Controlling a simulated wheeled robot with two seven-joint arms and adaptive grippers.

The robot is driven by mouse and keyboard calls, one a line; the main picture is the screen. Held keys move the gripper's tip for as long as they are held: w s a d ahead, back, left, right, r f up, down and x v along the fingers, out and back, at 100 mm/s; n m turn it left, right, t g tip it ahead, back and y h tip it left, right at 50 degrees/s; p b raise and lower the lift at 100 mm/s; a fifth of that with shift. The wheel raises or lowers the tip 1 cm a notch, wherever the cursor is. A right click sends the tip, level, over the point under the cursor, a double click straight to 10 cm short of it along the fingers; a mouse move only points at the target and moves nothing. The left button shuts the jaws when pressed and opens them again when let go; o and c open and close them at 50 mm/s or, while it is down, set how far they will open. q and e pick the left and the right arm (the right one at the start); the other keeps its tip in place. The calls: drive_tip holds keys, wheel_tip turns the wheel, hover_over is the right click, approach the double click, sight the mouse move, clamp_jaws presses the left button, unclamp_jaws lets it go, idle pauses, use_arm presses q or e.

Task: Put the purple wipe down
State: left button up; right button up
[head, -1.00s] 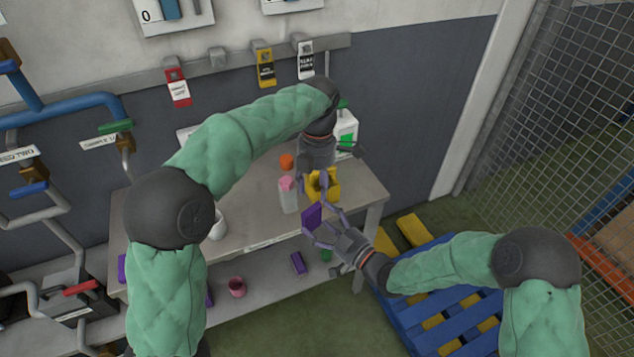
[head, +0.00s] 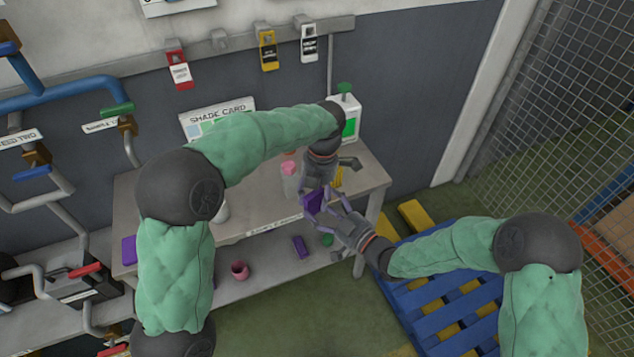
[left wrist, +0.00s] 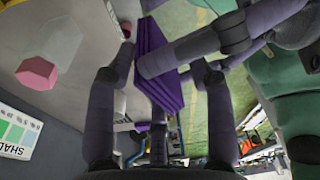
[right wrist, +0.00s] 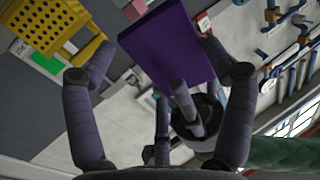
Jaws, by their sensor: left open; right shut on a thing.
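The purple wipe (head: 314,202) is a flat purple piece held up in front of the worktable's front edge. My right gripper (head: 334,208) is shut on it. In the right wrist view the wipe (right wrist: 166,48) stands as a broad flat panel at the fingers. My left gripper (head: 316,190) is open, close above and behind the wipe. In the left wrist view the wipe (left wrist: 158,68) shows edge-on as a layered fold between the left fingers, with a right finger across it. Whether the left fingers touch it is unclear.
The worktable (head: 262,212) carries a pink-capped bottle (head: 289,170), a yellow basket (right wrist: 60,25), a white dispenser (head: 345,112) and a shade card (head: 218,115). The lower shelf holds a pink cup (head: 239,270) and another purple piece (head: 300,247). A blue pallet (head: 450,310) lies right.

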use_arm(q)
drive_tip(key=shift+s+a+f, duration=0.1)
drive_tip(key=shift+a+f, duration=0.05)
drive_tip(key=shift+f, duration=1)
drive_tip(key=shift+c, duration=0.3)
clamp_jaws()
drive_tip(key=shift+s, duration=0.1)
use_arm(e)
drive_tip(key=o, duration=0.9)
drive_tip(key=shift+c, duration=0.2)
drive_tip(key=shift+d, duration=0.1)
